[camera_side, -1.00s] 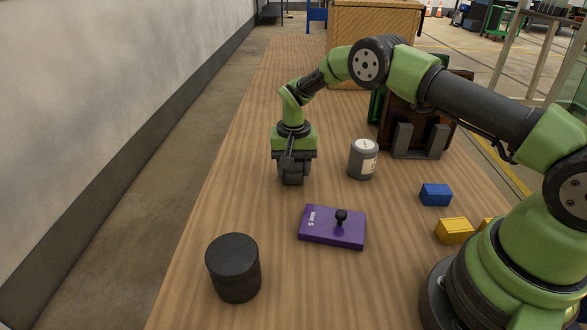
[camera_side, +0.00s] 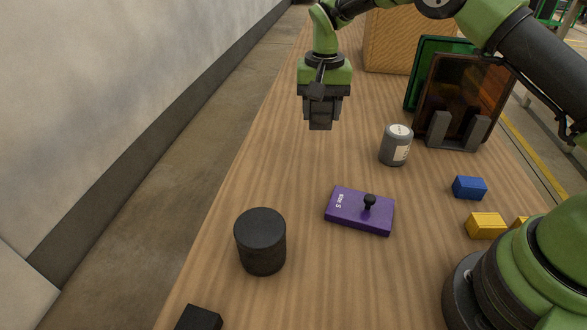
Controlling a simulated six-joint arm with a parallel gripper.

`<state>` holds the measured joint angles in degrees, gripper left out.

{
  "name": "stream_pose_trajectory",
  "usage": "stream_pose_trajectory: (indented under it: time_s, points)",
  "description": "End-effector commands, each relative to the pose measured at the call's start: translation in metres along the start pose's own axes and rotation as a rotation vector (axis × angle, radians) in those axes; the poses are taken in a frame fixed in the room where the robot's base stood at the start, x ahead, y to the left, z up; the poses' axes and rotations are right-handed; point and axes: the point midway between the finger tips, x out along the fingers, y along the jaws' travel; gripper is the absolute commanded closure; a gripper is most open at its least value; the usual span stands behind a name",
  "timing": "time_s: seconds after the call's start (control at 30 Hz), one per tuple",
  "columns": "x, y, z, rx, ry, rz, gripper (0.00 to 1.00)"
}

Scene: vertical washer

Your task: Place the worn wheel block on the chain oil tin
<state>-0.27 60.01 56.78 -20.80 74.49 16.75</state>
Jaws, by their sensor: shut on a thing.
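My gripper (camera_side: 321,108) points straight down above the far part of the table, left of the grey can. It is shut on a small dark grey block (camera_side: 320,122), likely the worn wheel block; the jaws hide most of it. The block appears held clear of the wood. A grey can (camera_side: 396,146) with a white lid and label stands upright right of and below my gripper in the picture. It is likely the chain oil tin, but its label is too small to read. Nothing rests on its top.
A black cylinder (camera_side: 260,241) stands nearer the camera. A purple plate (camera_side: 359,211) with a black knob lies mid-table. Blue (camera_side: 469,188) and yellow (camera_side: 486,225) blocks lie right. A rack with dark panels (camera_side: 462,98) stands behind the can. A black block (camera_side: 198,319) is cut off below.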

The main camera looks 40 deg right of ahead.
Motion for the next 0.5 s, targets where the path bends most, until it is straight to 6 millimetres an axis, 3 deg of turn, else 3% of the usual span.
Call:
stream_pose_trajectory:
  time_s: [0.17,0.3,0.5]
  points:
    - [-0.028,-0.049,0.061,-0.190,0.003,-0.002,0.77]
    - [-0.050,-0.080,0.124,-0.365,0.003,-0.002,0.77]
    - [-0.072,-0.098,0.199,-0.560,0.002,-0.001,0.77]
